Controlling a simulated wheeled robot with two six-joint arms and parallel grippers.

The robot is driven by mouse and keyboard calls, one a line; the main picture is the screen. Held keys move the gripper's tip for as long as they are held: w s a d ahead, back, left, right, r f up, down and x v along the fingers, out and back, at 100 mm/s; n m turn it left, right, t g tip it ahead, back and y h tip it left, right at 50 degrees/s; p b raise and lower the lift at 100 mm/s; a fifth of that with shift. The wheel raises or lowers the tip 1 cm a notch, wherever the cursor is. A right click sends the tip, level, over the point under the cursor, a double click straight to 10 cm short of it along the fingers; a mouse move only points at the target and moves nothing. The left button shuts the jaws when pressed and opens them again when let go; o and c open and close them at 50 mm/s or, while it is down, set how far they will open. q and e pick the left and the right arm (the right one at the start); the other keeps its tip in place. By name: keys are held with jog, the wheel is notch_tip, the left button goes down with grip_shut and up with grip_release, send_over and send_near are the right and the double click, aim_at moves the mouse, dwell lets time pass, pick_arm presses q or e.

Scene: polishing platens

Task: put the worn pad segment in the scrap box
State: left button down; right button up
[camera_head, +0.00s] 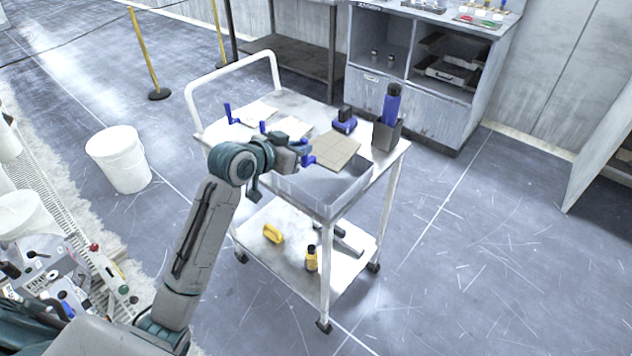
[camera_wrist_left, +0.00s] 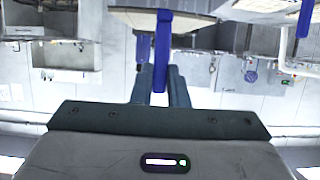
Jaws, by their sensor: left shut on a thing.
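A tan, grid-marked pad segment (camera_head: 337,149) with a blue tab (camera_head: 308,160) is held up above the cart top. My left gripper (camera_head: 301,154) is shut on that blue tab. In the left wrist view the fingers (camera_wrist_left: 160,88) clasp the blue tab (camera_wrist_left: 162,48), and the pad's edge (camera_wrist_left: 150,18) shows above. A grey open box (camera_head: 325,197), apparently the scrap box, sits at the cart's front, below the pad; its inside is partly hidden. Two paler pad segments with blue tabs, one at the back left (camera_head: 257,112) and one nearer (camera_head: 293,127), lie on the cart. My right gripper is out of view.
The white cart (camera_head: 300,101) also carries a blue-and-black tool (camera_head: 345,121) and a grey holder (camera_head: 386,134) with a blue bottle (camera_head: 391,103). Its lower shelf (camera_head: 290,255) holds yellow items. A white bucket (camera_head: 120,160) stands left. The floor at right is clear.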

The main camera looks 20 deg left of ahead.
pick_arm(q)
jog(key=f, duration=0.4)
jog(key=shift+s+a+f, duration=0.2)
jog(key=shift+a+f, duration=0.05)
jog(key=shift+a, duration=0.05)
notch_tip(320, 180, down, 4)
jog(key=shift+w+d+r+p, duration=0.1)
jog(key=shift+r+p, duration=0.15)
jog(key=shift+p, duration=0.25)
jog(key=shift+f, duration=0.4)
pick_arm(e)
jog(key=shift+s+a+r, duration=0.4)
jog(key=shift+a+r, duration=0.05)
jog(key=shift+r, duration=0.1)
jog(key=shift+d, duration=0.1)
pick_arm(q)
jog(key=c, duration=1.8)
grip_release()
jog(key=shift+f, duration=0.15)
jog(key=shift+c, duration=0.2)
jog(key=o, duration=0.4)
jog(key=shift+o, duration=0.2)
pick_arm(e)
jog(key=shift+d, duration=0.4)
